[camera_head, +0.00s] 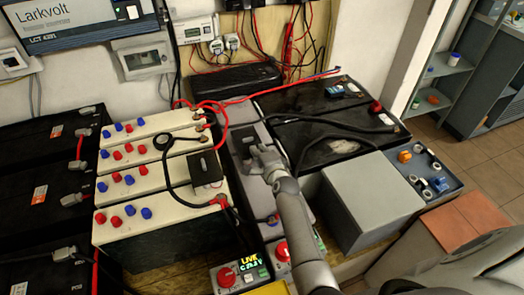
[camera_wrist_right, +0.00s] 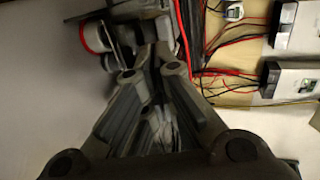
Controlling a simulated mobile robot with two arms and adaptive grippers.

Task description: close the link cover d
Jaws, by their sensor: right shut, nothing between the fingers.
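My right gripper (camera_head: 262,152) is over the long grey block in the middle of the batteries, with its fingers shut and empty. In the wrist view the same gripper (camera_wrist_right: 150,65) shows its fingers together. A small dark cover-like piece (camera_head: 246,138) is on the grey block (camera_head: 238,116) right at the fingertips; I cannot tell whether they touch. Another dark square cover (camera_head: 206,169) is tilted on the white batteries to the left. No letter is readable, so I cannot tell which is link cover d. My left gripper is not in view.
White batteries (camera_head: 150,134) with red and blue caps stand on the left. A black battery (camera_head: 325,118) with cables is on the right, beside a grey box (camera_head: 372,190). Loose cables cross the battery tops. A control box (camera_head: 238,277) is in front.

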